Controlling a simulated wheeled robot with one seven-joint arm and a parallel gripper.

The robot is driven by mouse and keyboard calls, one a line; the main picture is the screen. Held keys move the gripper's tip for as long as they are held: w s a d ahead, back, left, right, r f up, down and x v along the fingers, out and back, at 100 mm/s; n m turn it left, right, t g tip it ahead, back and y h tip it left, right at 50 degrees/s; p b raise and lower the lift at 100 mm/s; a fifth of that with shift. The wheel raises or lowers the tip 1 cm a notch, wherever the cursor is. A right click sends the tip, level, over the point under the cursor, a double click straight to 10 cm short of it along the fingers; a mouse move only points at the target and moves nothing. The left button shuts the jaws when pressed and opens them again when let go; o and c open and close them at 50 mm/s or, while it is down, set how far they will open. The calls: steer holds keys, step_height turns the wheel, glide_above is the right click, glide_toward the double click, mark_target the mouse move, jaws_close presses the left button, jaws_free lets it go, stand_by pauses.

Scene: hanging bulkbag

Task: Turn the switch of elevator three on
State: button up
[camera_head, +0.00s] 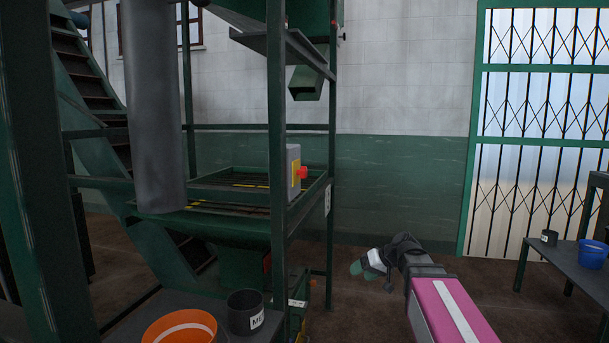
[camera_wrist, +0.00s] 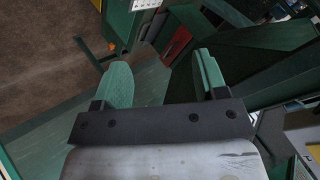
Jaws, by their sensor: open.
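A grey switch box (camera_head: 292,160) with a yellow plate and a red knob (camera_head: 302,173) is mounted on the green steel frame, right of a post, in the head view. No label marks it as elevator three, and the knob's setting is too small to tell. My gripper (camera_head: 368,264) is below and to the right of the box, apart from it. In the wrist view my gripper (camera_wrist: 162,72) is open, with nothing between its green fingers. A small red panel (camera_wrist: 176,45) shows beyond the fingers; I cannot tell whether it belongs to the switch.
The green frame (camera_head: 278,120) and a hanging grey tube (camera_head: 152,110) fill the left. An orange bucket (camera_head: 180,327) and a dark pot (camera_head: 245,312) stand at the front. A table (camera_head: 577,262) with a blue bucket (camera_head: 593,254) stands right. Floor between is clear.

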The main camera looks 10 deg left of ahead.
steer(key=w+a+r+n+y, duration=0.1)
steer(key=a+r+n+y, duration=0.15)
steer(key=r, duration=0.65)
steer(key=w+a+r+n+y, duration=0.1)
steer(key=a+r+n+y, duration=0.2)
steer(key=r, duration=0.6)
steer(key=n+g+y, duration=0.2)
steer(key=n+y, duration=0.1)
steer(key=y, duration=0.1)
glide_toward(306, 173)
steer(key=shift+t+h, duration=0.25)
steer(key=shift+t, duration=0.15)
steer(key=a, duration=0.7)
steer(key=w+a, duration=0.1)
steer(key=a, duration=0.2)
steer(key=shift+a+r, duration=0.15)
steer(key=shift+a, duration=0.15)
steer(key=c, duration=0.9)
